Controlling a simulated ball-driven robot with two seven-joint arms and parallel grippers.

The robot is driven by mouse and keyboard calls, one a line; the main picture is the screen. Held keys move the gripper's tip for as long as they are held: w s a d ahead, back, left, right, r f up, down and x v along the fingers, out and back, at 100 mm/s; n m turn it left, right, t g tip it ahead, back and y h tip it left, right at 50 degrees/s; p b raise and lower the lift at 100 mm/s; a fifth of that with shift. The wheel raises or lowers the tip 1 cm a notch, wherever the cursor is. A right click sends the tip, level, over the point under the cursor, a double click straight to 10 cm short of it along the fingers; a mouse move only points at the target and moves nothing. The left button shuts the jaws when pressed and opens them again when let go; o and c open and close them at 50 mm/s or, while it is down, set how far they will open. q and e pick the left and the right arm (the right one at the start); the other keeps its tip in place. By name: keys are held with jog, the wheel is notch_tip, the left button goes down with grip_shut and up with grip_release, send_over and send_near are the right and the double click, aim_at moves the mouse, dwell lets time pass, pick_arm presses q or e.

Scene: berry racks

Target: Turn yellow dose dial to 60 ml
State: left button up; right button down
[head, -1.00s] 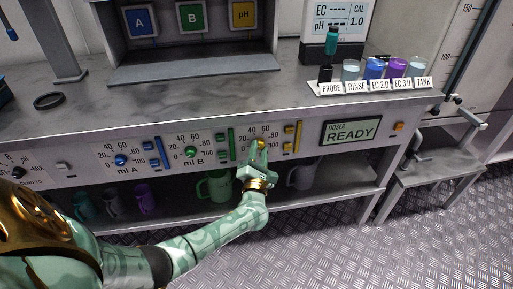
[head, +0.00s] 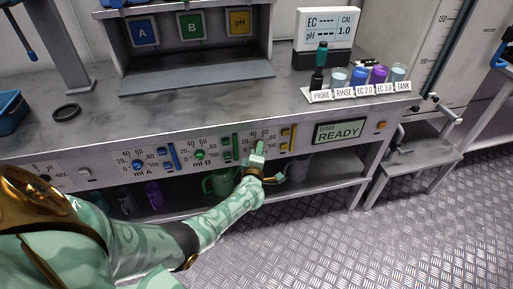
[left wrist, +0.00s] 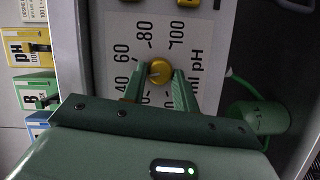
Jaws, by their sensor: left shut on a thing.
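The yellow dose dial (left wrist: 160,71) sits on the white pH scale plate (left wrist: 200,22) in the left wrist view. Its pale pointer mark faces left in that view, roughly between the 40 and 60 marks. My left gripper (left wrist: 160,85) is shut on the dial, with one green finger on each side of it. In the head view my left gripper (head: 259,148) reaches the front panel and hides the dial. My right gripper is not in view.
Blue dial (head: 137,164) and green dial (head: 199,155) sit left on the same panel. Yellow sliders (head: 287,139) and a display reading READY (head: 339,131) are to the right. Mugs, including a green one (head: 217,183), stand on the shelf below.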

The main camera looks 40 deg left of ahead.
pick_arm(q)
jog(key=shift+w+d+r+m+g+p, duration=0.1)
jog(key=shift+m+g+p, duration=0.85)
jog(key=shift+m, duration=0.45)
jog(key=shift+d+r+m+g+p, duration=0.1)
jog(key=shift+m+g+p, duration=0.55)
jog(key=shift+m+p, duration=0.65)
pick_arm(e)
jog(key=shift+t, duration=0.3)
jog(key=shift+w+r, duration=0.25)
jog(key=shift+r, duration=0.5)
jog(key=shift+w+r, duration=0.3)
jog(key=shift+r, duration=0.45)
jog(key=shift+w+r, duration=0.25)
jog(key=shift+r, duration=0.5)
pick_arm(q)
jog(key=shift+a, duration=0.1)
jog(key=o, duration=1)
jog(key=shift+c, duration=0.2)
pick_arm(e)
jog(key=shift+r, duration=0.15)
